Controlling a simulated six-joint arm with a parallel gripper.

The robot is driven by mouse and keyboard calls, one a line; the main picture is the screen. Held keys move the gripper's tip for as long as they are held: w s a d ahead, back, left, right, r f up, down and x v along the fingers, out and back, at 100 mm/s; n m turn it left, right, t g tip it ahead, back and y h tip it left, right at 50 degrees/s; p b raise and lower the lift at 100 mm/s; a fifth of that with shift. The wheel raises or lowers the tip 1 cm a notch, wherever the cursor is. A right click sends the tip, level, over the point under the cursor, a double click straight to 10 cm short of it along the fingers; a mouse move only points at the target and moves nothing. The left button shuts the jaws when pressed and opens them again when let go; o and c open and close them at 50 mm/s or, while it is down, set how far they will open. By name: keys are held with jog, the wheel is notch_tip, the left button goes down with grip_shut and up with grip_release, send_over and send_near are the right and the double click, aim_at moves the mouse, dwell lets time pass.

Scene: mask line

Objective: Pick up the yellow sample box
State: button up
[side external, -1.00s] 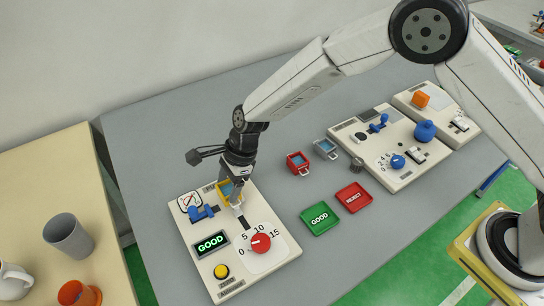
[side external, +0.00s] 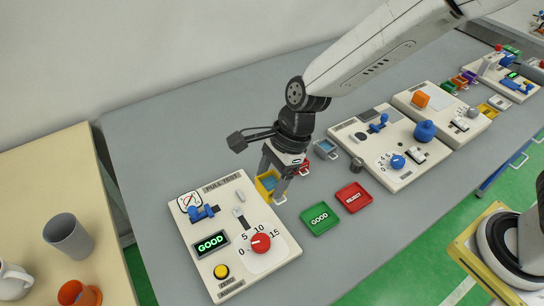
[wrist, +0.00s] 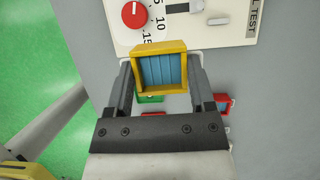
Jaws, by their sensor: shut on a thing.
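The yellow sample box (side external: 267,182) is an open-topped yellow frame with a blue inside. My gripper (side external: 276,180) is shut on it, one finger on each side, just right of the pull test panel in the side view. In the wrist view the yellow sample box (wrist: 161,68) sits between the two fingertips of my gripper (wrist: 160,78), its blue inside facing the camera. Whether the box touches the table is hard to tell.
The pull test panel (side external: 277,262) has a red knob (side external: 260,243) and a lit GOOD display. The green GOOD tray (side external: 320,218) and red REJECT tray (side external: 353,197) lie to the right. A red box (side external: 303,167) and a grey-blue box (side external: 326,149) stand behind the gripper.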

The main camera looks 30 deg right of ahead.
jog(key=shift+s+d+r, duration=0.35)
jog(key=shift+s, duration=0.3)
jog(key=shift+s+d+r, duration=0.3)
jog(key=shift+s+d, duration=0.05)
jog(key=shift+s, duration=0.3)
jog(key=s+d+f, duration=0.2)
jog(key=d+f, duration=0.4)
jog(key=d, duration=0.3)
jog(key=shift+s+f, duration=0.15)
jog(key=shift+f, duration=0.05)
jog(key=shift+d+f, duration=0.1)
jog(key=shift+f, duration=2.05)
jog(key=shift+f, duration=0.1)
jog(key=shift+f, duration=1.7)
